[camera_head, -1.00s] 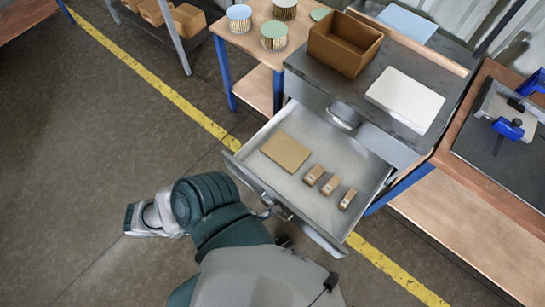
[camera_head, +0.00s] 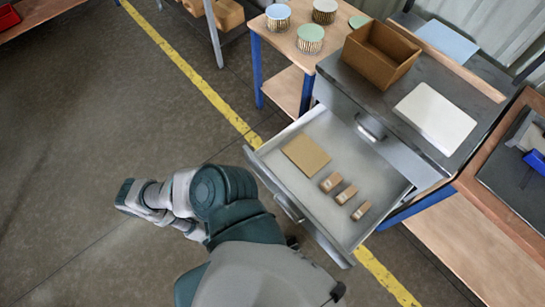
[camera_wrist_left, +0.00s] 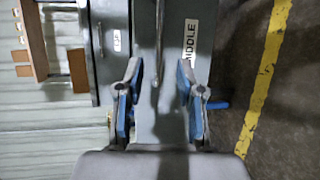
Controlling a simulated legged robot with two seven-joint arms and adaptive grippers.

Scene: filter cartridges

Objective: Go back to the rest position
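My left arm (camera_head: 235,205) comes in at the bottom of the head view, bent, with its elbow out to the left over the floor. Its gripper cannot be made out there. In the left wrist view my left gripper (camera_wrist_left: 159,68) is open, its two blue-padded fingers apart with nothing held between them. Beyond the fingers are a grey drawer front with a bar handle (camera_wrist_left: 158,45) and a label (camera_wrist_left: 190,42) reading "MIDDLE" in part. In the head view the drawer (camera_head: 335,215) stands open. My right gripper is in neither view.
The drawer holds a flat tan piece (camera_head: 306,155) and three small tan blocks. On the cabinet top are an open brown box (camera_head: 380,55) and a white panel (camera_head: 435,117). A wooden table (camera_head: 290,42) holds several round filters. Floor at left is clear.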

